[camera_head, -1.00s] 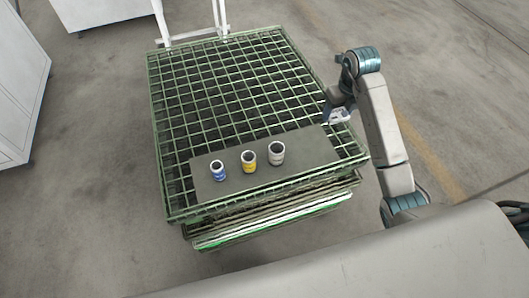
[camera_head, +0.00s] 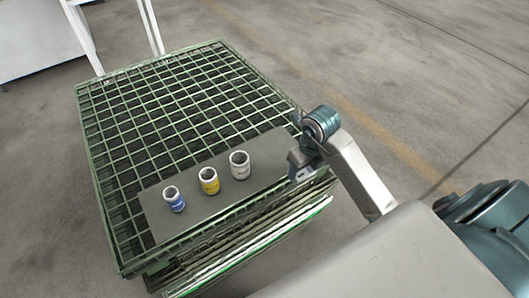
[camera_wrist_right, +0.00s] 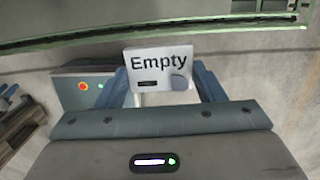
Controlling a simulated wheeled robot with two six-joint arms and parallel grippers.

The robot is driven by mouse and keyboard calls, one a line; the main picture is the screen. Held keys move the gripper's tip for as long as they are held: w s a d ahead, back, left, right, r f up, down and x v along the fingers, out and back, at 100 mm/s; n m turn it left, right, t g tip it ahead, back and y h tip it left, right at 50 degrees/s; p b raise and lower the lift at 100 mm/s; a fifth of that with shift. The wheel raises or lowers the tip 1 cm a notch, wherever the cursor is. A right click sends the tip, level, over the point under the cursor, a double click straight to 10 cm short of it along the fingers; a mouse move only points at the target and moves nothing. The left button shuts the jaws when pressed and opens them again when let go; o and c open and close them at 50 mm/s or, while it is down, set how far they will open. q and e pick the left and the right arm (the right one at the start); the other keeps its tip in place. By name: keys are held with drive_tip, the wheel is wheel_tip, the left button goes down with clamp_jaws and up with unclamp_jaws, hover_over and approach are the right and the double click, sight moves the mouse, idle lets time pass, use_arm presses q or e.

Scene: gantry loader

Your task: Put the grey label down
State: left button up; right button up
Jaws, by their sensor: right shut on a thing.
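The grey label (camera_wrist_right: 150,66) reads "Empty" in black and has a dark bar and a grey round patch below the word. My right gripper (camera_wrist_right: 164,84) is shut on it, with one blue-grey finger at each side. In the head view the right gripper (camera_head: 299,171) is at the right end of the grey board, by the near right side of the green mesh rack. Whether the label touches anything below is unclear. My left gripper is not in view.
A grey board (camera_head: 208,205) lies on the green mesh rack (camera_head: 165,105). A blue-banded cup (camera_head: 174,200), a yellow-banded cup (camera_head: 209,181) and a whitish cup (camera_head: 240,165) stand on it in a row. The mesh behind is bare. Open floor lies to the right.

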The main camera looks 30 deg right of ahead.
drive_tip(key=p, duration=0.2)
hover_over(283, 147)
drive_tip(key=shift+s+f, duration=0.35)
drive_tip(key=shift+f, duration=2.15)
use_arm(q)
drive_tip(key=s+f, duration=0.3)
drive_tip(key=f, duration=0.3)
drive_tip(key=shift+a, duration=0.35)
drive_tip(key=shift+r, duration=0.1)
use_arm(e)
drive_tip(key=shift+f, duration=0.1)
drive_tip(key=o, duration=0.9)
drive_tip(key=shift+o, duration=0.2)
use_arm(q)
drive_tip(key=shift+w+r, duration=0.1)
